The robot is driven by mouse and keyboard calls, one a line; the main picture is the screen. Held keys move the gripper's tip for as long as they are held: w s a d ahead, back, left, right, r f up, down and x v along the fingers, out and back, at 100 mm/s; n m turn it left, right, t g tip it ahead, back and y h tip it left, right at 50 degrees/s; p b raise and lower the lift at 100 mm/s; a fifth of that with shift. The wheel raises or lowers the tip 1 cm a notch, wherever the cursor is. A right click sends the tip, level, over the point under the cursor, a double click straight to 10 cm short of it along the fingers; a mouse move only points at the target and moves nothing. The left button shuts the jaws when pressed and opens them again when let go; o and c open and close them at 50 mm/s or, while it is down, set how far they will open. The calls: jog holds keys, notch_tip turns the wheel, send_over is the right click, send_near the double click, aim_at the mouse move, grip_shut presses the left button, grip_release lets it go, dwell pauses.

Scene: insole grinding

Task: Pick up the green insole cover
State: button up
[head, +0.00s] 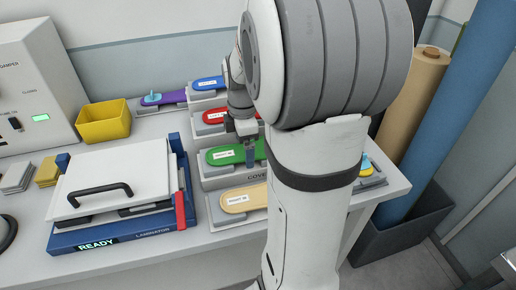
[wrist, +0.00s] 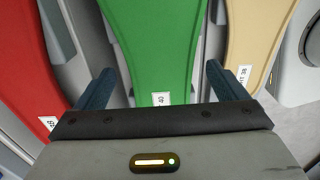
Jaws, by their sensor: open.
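The green insole cover (head: 225,155) lies in its grey holder in the middle of the worktable, with a white label on it. In the wrist view the green cover (wrist: 158,45) runs between the two dark fingers of my gripper (wrist: 158,90). In the head view my gripper (head: 250,153) is over the right part of the green cover. The jaws are open, one finger on each side of the cover's narrow part. I cannot tell whether the fingers touch it. My arm hides the cover's right end in the head view.
A red cover (head: 214,116) and a blue cover (head: 208,83) lie behind, and a beige cover (head: 243,198) in front. A laminator (head: 120,231) showing READY stands to the left. A yellow bin (head: 103,122) and a purple cover (head: 165,98) are at the back.

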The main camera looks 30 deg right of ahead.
jog(key=shift+f, duration=0.25)
jog(key=shift+c, duration=0.5)
jog(key=c, duration=1)
jog(key=shift+o, duration=0.2)
jog(key=shift+r, duration=0.1)
